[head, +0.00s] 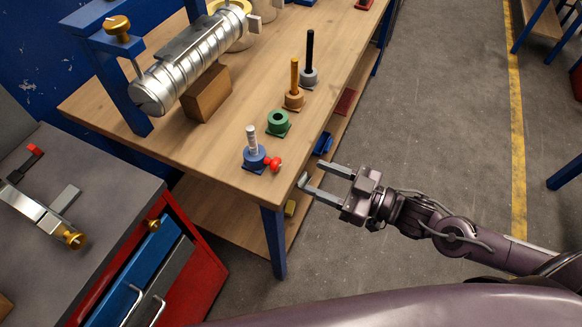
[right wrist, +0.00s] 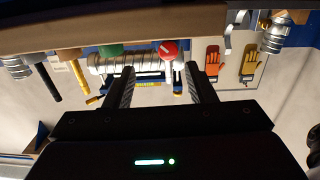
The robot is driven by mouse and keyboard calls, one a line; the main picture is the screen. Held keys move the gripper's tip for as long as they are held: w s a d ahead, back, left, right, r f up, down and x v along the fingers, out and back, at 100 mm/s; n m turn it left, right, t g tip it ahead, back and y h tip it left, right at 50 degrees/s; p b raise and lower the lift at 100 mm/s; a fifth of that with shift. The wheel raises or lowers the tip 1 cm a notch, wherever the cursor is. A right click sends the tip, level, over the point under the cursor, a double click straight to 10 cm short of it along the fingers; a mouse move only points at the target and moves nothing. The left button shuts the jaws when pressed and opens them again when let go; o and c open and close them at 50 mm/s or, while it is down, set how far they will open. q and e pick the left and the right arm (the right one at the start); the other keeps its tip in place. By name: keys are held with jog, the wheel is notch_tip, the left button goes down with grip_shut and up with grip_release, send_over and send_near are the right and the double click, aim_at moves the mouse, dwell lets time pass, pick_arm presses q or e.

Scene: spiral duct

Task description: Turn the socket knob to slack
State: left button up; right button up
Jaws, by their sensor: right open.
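A blue socket (head: 254,157) stands at the table's near right corner with a pale threaded rod (head: 251,138) upright in it. A red knob (head: 273,164) sticks out of its right side, towards the table edge. My right gripper (head: 311,173) is open and empty just off that edge, to the right of the knob and apart from it. In the right wrist view the red knob (right wrist: 168,50) shows beyond and between the spread fingers (right wrist: 160,69). My left gripper is in neither view.
A green socket (head: 278,122), an orange rod (head: 294,75) and a black rod (head: 309,52) stand in a row behind on the table. A silver spiral duct (head: 185,68) lies at the back left on a wooden block (head: 206,95).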

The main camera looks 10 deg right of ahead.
aim_at(279, 165)
jog(key=shift+y, duration=0.3)
jog(key=x, duration=0.4)
jog(key=r+x, duration=0.1)
jog(key=x, duration=0.1)
jog(key=shift+s+a, duration=0.25)
jog(key=shift+a, duration=0.2)
jog(key=shift+x, duration=0.8)
jog(key=shift+s+f, duration=0.1)
jog(key=shift+f, duration=0.05)
jog(key=shift+c, duration=0.3)
